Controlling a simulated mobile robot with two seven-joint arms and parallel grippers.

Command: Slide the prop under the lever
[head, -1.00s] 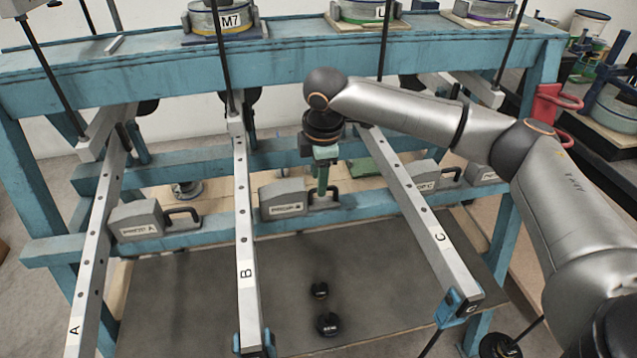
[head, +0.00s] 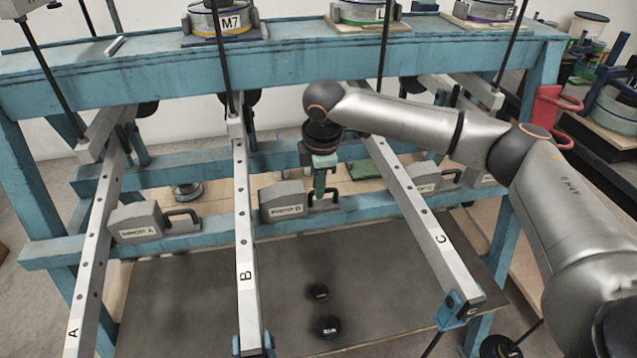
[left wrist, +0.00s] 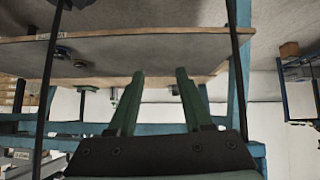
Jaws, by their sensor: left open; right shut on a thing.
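Three long grey levers, A (head: 90,245), B (head: 244,240) and C (head: 420,215), reach forward from the blue frame. Grey props with black handles rest on the blue rail: prop A (head: 135,220), prop B (head: 281,198) and prop C (head: 423,176). Prop B is just right of lever B, beside it rather than beneath. My right gripper (head: 320,192) points down and is shut on prop B's handle; its fingertips are partly lost against the handle. My left gripper (left wrist: 158,80) shows only in the left wrist view, open with nothing between its fingers.
The blue rail (head: 225,231) between prop A and prop B is clear under lever B. Black weights (head: 327,326) lie on the dark board (head: 180,310) below. Labelled drums (head: 222,22) stand on the top beam. Thin black rods hang by the levers.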

